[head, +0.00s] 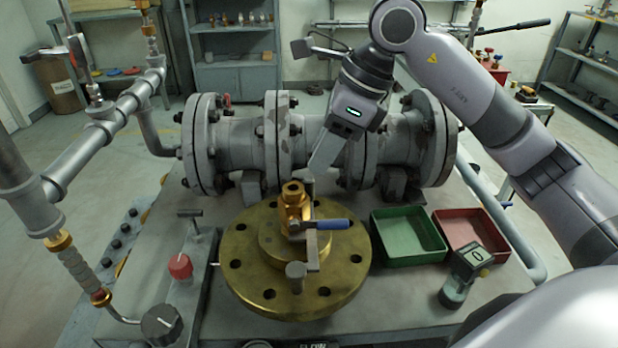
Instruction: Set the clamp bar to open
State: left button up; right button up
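A brass valve (292,205) stands upright on a round brass flange (252,268). A blue-handled lever (322,225) points right from the valve. A grey metal bar (313,248) runs beside the valve towards the front, near a grey round-topped post (296,270); I take this for the clamp bar, but cannot be sure. My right gripper (318,172) reaches down from above, just behind and above the valve and bar. Its fingers overlap from this angle, so their opening is hidden. I cannot tell whether it touches the bar's far end. My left gripper is not in view.
A large grey flanged pipe (240,142) crosses behind the flange. A green tray (408,236), a red tray (470,232) and a small labelled device (466,272) stand to the right. A red knob (180,266), a dark knob (161,323) and silver piping (95,142) are on the left.

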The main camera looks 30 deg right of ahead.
aim_at(311, 178)
jog(key=shift+w+d+f, duration=0.25)
jog(key=shift+f, duration=0.25)
jog(key=shift+x, duration=3.1)
grip_shut()
